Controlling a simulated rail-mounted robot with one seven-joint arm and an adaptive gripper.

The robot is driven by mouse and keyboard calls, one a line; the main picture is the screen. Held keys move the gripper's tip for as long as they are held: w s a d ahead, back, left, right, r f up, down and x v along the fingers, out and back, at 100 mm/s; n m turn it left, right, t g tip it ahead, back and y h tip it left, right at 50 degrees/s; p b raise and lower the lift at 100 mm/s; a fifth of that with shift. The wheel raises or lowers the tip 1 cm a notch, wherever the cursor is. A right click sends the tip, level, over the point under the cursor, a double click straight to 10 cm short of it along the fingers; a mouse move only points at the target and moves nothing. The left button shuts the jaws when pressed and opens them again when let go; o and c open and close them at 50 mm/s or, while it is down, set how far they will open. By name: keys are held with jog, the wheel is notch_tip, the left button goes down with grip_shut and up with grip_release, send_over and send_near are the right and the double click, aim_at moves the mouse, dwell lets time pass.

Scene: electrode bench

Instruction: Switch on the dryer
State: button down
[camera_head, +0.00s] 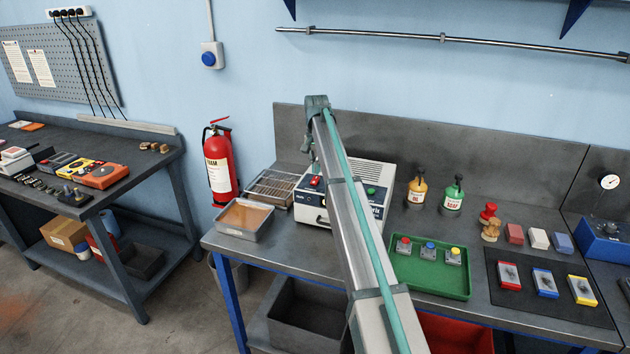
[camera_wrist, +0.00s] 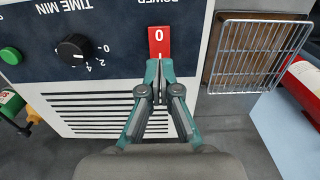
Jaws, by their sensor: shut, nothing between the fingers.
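The dryer is a white box with a dark front panel and vent slots (camera_wrist: 95,112); in the head view, my arm partly covers the dryer (camera_head: 312,213). The wrist view shows its panel upside down, with a red power switch (camera_wrist: 158,35) marked 0, a black time knob (camera_wrist: 72,46) and a green button (camera_wrist: 11,56). My gripper (camera_wrist: 159,64) is shut and empty. Its fingertips are at the lower edge of the red switch in the wrist view; whether they touch it I cannot tell.
A wire rack (camera_head: 270,189) and a metal tray of orange-brown material (camera_head: 243,217) are beside the dryer. A green tray (camera_head: 427,283) with small buttoned blocks and two labelled bottles are to its right. A fire extinguisher (camera_head: 219,166) stands by the wall.

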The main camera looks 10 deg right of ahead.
aim_at(316, 178)
jog(key=shift+f+b, duration=0.3)
jog(key=shift+f, duration=0.95)
dwell(0.9)
jog(key=shift+r, duration=0.1)
jog(key=shift+r+p, duration=1.65)
jog(key=shift+r, duration=1.8)
